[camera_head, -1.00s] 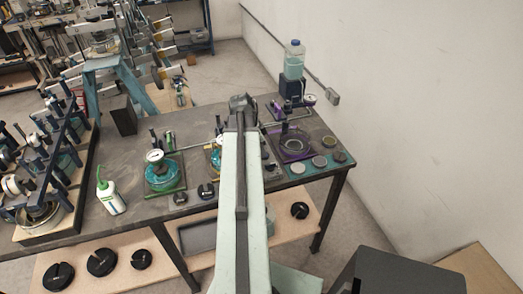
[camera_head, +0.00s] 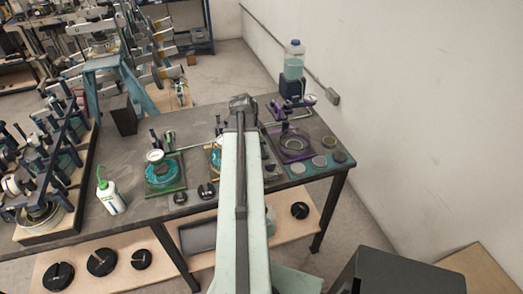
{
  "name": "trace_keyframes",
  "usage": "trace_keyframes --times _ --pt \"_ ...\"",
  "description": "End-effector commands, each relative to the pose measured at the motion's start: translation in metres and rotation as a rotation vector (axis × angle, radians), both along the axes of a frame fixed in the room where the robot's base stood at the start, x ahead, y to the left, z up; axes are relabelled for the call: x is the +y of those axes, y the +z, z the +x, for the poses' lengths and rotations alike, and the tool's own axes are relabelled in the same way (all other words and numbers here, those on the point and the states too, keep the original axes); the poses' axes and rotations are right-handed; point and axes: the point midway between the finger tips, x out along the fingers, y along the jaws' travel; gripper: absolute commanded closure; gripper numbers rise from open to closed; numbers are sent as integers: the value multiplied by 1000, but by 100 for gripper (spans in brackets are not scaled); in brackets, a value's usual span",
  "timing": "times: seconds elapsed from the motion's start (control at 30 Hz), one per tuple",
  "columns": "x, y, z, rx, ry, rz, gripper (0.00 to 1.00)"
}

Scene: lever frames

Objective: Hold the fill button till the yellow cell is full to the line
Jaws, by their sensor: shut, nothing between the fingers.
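My gripper (camera_head: 241,103) is at the far end of my pale green arm, over the back middle of the bench. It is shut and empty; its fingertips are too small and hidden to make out. The yellow cell (camera_head: 214,157) shows only as a sliver with a yellow edge and teal inside, left of my arm, which covers the rest. Its liquid level and line cannot be seen. I cannot pick out the fill button. A bottle of pale teal liquid (camera_head: 293,66) stands on a dark unit (camera_head: 292,88) at the back right of the bench.
A green-edged cell (camera_head: 164,178) with a gauge stands left of the yellow one. A purple cell (camera_head: 291,147) stands right of my arm. A white squeeze bottle (camera_head: 110,195) and a rack of gauges (camera_head: 42,180) stand left. The wall (camera_head: 430,110) closes the right side.

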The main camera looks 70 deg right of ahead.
Motion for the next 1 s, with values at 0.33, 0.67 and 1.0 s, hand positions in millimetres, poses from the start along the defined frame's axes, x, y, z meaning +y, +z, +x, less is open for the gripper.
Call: trace_keyframes --times 0.33,0.67,1.0 --pt "1 -1 -1 -1 -4 5 100" --pt "8 51 1 -2 1 -4 100" --pt "21 127 17 -1 2 -6 100"
